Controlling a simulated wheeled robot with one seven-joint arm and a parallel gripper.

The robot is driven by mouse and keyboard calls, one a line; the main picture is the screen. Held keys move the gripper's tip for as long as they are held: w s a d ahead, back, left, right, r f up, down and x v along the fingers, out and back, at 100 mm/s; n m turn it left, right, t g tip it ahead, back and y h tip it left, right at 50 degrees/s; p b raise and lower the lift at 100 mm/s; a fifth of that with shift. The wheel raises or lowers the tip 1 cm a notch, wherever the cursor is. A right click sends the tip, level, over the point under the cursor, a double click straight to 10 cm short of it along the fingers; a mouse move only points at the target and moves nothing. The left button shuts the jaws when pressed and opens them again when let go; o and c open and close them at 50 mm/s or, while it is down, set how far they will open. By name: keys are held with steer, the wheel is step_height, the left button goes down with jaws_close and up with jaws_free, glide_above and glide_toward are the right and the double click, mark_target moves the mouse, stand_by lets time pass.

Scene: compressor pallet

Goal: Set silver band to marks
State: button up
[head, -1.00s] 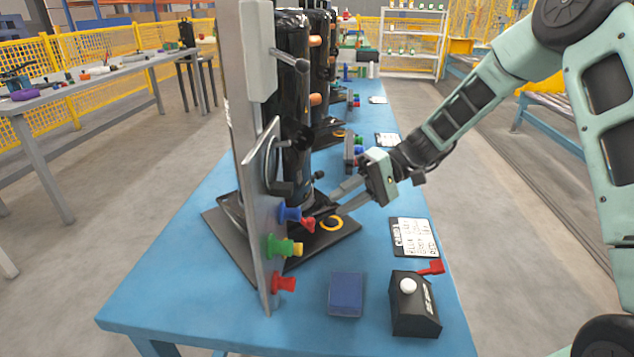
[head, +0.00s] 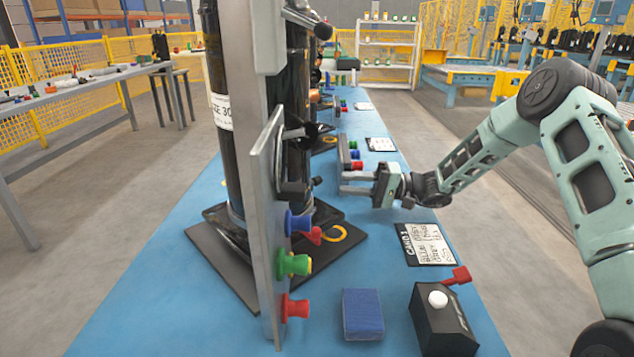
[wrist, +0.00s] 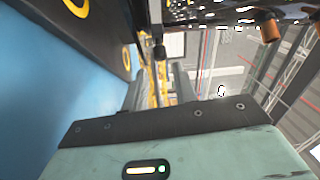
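The compressor's tall black cylinder (head: 224,150) stands on a dark base plate (head: 345,258) on the blue table. A greyish band (head: 236,213) shows low around the cylinder; I cannot tell for sure that it is the silver band. No marks for it can be made out. My gripper (head: 345,182) is right of the compressor, level, with its two fingers apart and pointing left. Nothing is between them. In the wrist view the fingers (wrist: 158,90) are also apart, with a dark knobbed rod (wrist: 158,50) beyond them. The upright metal panel hides much of the compressor.
The metal panel (head: 262,215) carries blue (head: 298,222), green (head: 292,264) and red (head: 295,308) knobs. A yellow ring (head: 334,234) lies on the base plate. A blue block (head: 362,314), a black box (head: 440,322) with a red lever and a written card (head: 425,245) occupy the table's near right.

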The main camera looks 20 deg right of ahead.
mark_target(317, 180)
steer(key=x, duration=0.8)
steer(key=shift+w+a, duration=0.15)
steer(key=shift+a, duration=0.2)
